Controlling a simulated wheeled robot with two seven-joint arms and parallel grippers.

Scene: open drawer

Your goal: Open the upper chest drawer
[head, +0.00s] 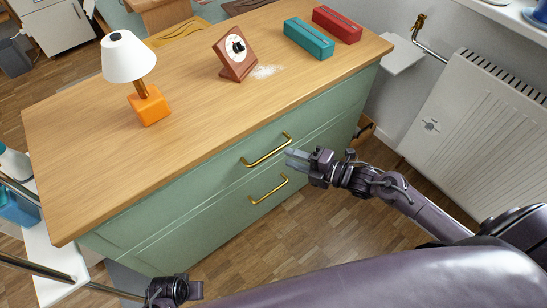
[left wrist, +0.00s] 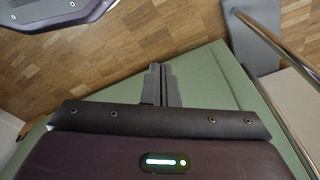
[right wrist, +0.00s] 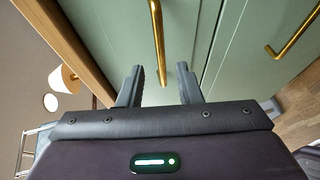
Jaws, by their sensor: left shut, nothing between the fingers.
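The green chest has two drawers. The upper drawer (head: 222,172) looks closed, with a brass bar handle (head: 267,151); the lower drawer has a similar handle (head: 268,190). My right gripper (head: 290,157) is just right of the upper handle in the head view. In the right wrist view its two fingers (right wrist: 160,85) are spread, with the upper handle (right wrist: 157,40) ahead between them, apart from both. The lower handle (right wrist: 296,32) shows at the right. My left gripper (left wrist: 162,72) has its fingers together and empty, low by the chest's left end.
On the wooden top (head: 190,100) stand an orange lamp (head: 149,104), a brown clock (head: 235,55), a teal box (head: 308,38) and a red box (head: 337,25). A white radiator (head: 478,115) is at the right. Parquet floor (head: 345,225) lies clear in front of the drawers.

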